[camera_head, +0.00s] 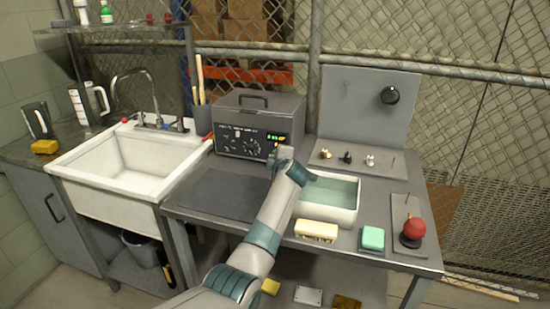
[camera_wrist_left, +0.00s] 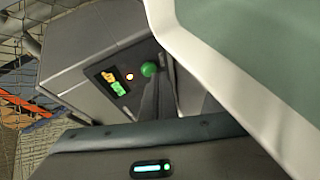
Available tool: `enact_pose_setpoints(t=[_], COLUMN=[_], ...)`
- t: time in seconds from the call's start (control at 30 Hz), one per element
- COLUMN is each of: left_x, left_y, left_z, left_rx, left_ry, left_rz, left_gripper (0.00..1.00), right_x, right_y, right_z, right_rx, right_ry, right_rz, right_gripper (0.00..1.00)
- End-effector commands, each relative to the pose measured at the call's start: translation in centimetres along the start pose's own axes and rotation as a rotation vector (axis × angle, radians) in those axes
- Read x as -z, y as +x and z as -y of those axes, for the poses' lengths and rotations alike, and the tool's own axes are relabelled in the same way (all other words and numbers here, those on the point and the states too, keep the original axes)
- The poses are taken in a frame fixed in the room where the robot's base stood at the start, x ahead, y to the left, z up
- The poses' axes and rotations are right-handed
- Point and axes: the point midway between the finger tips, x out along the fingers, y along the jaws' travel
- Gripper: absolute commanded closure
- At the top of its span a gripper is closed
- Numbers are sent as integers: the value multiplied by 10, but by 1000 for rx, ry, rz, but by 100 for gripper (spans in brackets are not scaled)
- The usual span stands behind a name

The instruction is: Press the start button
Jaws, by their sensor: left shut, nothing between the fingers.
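The grey control box (camera_head: 258,110) stands at the back of the workbench, with dials and a small lit display on its front. My left gripper (camera_head: 275,152) is shut and empty, right in front of the box's right side. In the wrist view a dark finger reaches up close to the green button; I cannot tell whether they touch. My right gripper is not in view.
A white tank of greenish liquid (camera_head: 330,214) sits right of my left arm. A soap-like cream block (camera_head: 316,231), a green block (camera_head: 372,238) and a red knob (camera_head: 413,229) lie along the front right. A dark mat (camera_head: 222,194) and white sink (camera_head: 110,165) are on the left.

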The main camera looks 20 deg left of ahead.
Motion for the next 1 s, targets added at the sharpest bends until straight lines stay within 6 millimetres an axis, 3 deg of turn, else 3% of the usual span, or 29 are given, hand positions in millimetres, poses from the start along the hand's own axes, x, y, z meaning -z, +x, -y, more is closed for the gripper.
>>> enact_pose_setpoints(t=[1.0], left_x=[-1], left_y=[2], left_z=[-2], left_rx=[0], left_ry=[-1], left_rz=[0], left_gripper=[100], right_x=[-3], right_y=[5], right_z=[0], right_rx=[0], right_ry=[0], right_rz=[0], right_gripper=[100])
